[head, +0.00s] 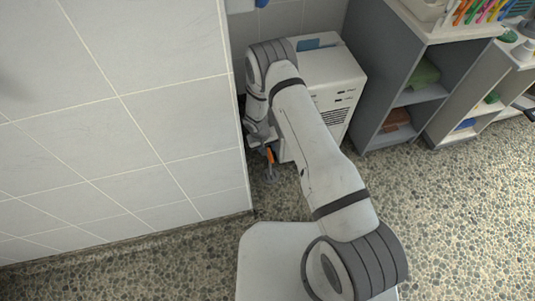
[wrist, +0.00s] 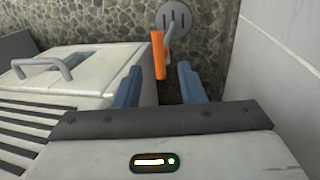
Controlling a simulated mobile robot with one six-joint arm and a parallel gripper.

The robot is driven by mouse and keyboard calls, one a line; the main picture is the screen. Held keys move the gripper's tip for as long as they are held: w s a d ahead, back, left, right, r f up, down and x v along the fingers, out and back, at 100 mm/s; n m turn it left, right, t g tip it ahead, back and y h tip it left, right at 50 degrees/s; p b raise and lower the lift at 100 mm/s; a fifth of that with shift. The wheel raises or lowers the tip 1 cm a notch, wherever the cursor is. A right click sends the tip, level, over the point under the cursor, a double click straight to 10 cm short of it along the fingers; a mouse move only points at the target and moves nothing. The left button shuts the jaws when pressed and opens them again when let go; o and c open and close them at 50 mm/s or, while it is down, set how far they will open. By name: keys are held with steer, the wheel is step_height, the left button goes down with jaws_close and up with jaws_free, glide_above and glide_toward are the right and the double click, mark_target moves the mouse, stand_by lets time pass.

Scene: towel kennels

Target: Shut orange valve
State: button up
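The orange valve handle (wrist: 158,55) shows in the wrist view as a narrow upright bar beside a grey metal fitting (wrist: 169,35). It also shows in the head view (head: 269,156), low in the gap by the tiled wall. My gripper (wrist: 158,78) is open, with its two blue-grey fingers apart and nothing between their tips that I can see held. In the wrist view the handle lies just beyond the fingertips, roughly in line with the gap between them. Whether a finger touches it I cannot tell. In the head view my arm hides most of the gripper.
A white box-shaped appliance (head: 338,78) stands close on one side; its handle (wrist: 42,70) shows in the wrist view. A tiled wall (head: 120,110) closes the other side. Grey shelves (head: 375,75) stand right.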

mark_target(270, 156)
steer(key=f, duration=0.2)
steer(key=d+f+b, duration=0.1)
steer(key=f, duration=0.2)
steer(key=shift+w, duration=0.15)
